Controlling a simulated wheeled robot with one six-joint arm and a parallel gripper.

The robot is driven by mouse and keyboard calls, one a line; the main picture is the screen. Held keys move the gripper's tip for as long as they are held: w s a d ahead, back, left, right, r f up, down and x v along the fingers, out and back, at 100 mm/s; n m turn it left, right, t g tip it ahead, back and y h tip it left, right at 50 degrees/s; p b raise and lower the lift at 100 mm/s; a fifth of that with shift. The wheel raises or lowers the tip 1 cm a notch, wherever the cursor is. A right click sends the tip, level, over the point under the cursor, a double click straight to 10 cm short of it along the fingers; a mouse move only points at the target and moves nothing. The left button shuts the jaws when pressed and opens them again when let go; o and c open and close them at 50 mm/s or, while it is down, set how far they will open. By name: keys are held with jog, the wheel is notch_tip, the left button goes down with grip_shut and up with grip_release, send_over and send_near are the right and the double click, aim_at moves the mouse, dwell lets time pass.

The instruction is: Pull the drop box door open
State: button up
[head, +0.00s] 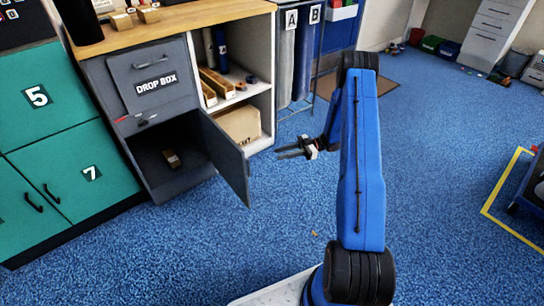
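The grey drop box (127,109) stands under the wooden counter, with a labelled panel (150,84) at its upper front. Its lower door (226,157) stands wide open, hinged at the right and swung out toward the room. The lower compartment is exposed, and a small brown carton (171,158) lies in it. My gripper (279,152) is to the right of the open door, apart from it and pointing left. Its two fingers show a narrow gap and nothing between them.
Teal lockers (70,150) stand to the left of the drop box. An open shelf (237,98) with cartons is to its right. Rolls marked A and B (287,62) stand behind. Blue carpet (180,255) is mostly clear in front. Yellow floor tape (505,180) lies at the right.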

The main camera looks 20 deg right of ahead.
jog(key=shift+s+d, duration=0.1)
jog(key=shift+d, duration=1.15)
